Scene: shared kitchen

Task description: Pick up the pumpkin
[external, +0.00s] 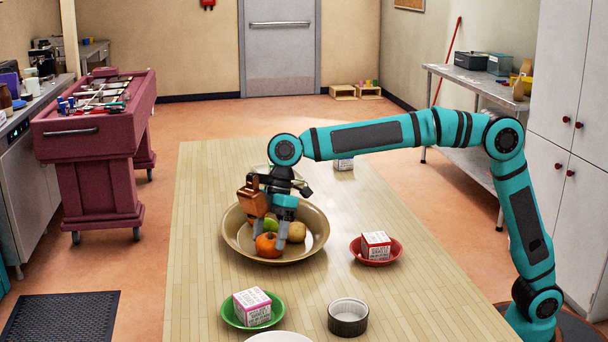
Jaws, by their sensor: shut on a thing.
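The pumpkin (267,246), small, round and orange, is at the front of a wide tan bowl (312,250) on the wooden table. My gripper (270,238) points down into the bowl and is shut on the pumpkin, with its grey fingers at the pumpkin's sides. The pumpkin shows low within the bowl's rim; I cannot tell whether it touches the bowl. A green round item (271,225) and a yellowish-brown round item (297,232) lie behind it in the bowl, partly hidden by my gripper.
A red dish (359,252) with a printed box (376,245) stands to the right of the bowl. A green dish (229,318) with another box (252,306) and a dark ramekin (347,318) are nearer. The table's left side (196,230) is clear.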

